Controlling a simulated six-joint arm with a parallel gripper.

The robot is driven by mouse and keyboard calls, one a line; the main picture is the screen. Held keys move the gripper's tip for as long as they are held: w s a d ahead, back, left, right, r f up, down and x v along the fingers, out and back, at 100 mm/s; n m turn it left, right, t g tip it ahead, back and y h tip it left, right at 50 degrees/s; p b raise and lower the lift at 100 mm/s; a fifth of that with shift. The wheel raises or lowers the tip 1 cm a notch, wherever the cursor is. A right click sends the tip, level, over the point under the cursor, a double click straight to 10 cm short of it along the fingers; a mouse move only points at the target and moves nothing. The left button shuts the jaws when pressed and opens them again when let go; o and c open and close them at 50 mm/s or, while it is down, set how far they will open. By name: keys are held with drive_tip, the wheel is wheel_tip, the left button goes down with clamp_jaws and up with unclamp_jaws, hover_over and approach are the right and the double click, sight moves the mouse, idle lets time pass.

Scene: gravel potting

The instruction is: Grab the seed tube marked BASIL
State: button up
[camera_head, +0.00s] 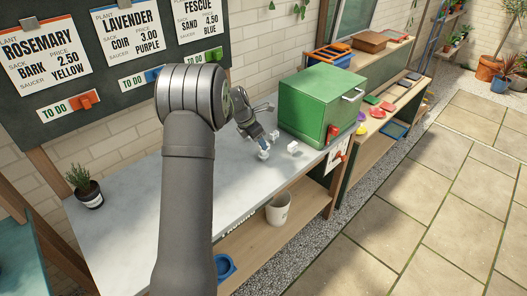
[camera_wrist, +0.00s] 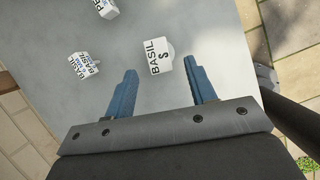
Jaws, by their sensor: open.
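A white piece marked BASIL (camera_wrist: 157,58) lies on the grey bench top in the wrist view, just ahead of and between my fingertips. A second white piece (camera_wrist: 84,66) to its left also seems to read BASIL; its smaller print is unclear. My gripper (camera_wrist: 160,66) is open, with a blue finger on each side and nothing held. In the head view, small white pieces (camera_head: 292,147) lie on the bench close to my gripper (camera_head: 252,128).
A green box (camera_head: 318,100) with a red latch stands right of my gripper on the bench (camera_head: 125,230). A potted plant (camera_head: 88,190) stands at the left end. A board (camera_head: 130,80) with plant cards is on the wall behind. A white pot (camera_head: 278,209) sits on the lower shelf.

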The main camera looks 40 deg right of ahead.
drive_tip(key=shift+x, duration=3)
drive_tip(key=shift+d, duration=0.1)
drive_tip(key=c, duration=1.1)
drive_tip(key=shift+o, duration=0.2)
drive_tip(key=shift+r, duration=0.1)
